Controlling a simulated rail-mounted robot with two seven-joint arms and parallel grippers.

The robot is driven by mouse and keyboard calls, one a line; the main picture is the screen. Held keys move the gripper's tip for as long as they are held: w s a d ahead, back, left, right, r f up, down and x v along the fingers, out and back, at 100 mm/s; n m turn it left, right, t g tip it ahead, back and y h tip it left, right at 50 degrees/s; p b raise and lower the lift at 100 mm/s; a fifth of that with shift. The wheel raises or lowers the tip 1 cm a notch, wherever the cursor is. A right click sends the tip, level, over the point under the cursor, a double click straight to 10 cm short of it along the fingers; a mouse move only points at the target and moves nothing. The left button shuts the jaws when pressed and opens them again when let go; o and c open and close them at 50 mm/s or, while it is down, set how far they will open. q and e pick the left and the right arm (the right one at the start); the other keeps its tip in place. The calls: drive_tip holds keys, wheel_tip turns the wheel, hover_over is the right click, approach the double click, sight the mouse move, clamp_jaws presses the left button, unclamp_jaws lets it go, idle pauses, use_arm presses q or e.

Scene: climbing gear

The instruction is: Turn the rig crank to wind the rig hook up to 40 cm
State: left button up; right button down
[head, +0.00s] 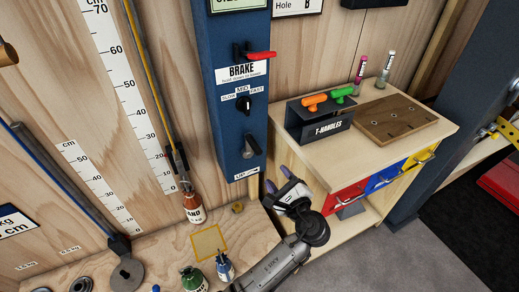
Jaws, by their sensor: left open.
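The rig is a blue column (227,75). A small dark and grey crank (252,147) sits low on its front, above a "LIFT" label with an arrow (245,173). The dark rig hook (178,162) hangs from a yellow cord beside the tall cm scale (125,90), well below the 40 mark. An orange-brown bag marked "SAND" (193,208) hangs under the hook. My left gripper (278,180) is open and empty, below and right of the crank, apart from it. My right gripper is not in view.
Above the crank are a black speed knob (246,104) and a red brake lever (262,55). A wooden cabinet (435,127) with T-handles stands right. Green (193,279) and blue (225,267) bags stand on the wooden base, near a yellow square (209,242).

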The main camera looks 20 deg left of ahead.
sight(256, 149)
use_arm(q)
drive_tip(key=shift+m, duration=0.7)
drive_tip(key=b+x, duration=0.4)
drive_tip(key=x, duration=0.9)
drive_tip(key=shift+w+a+f+b, duration=0.15)
drive_tip(key=shift+a+b, duration=0.2)
drive_tip(key=shift+c, duration=0.3)
drive_tip(key=c, duration=0.4)
clamp_jaws()
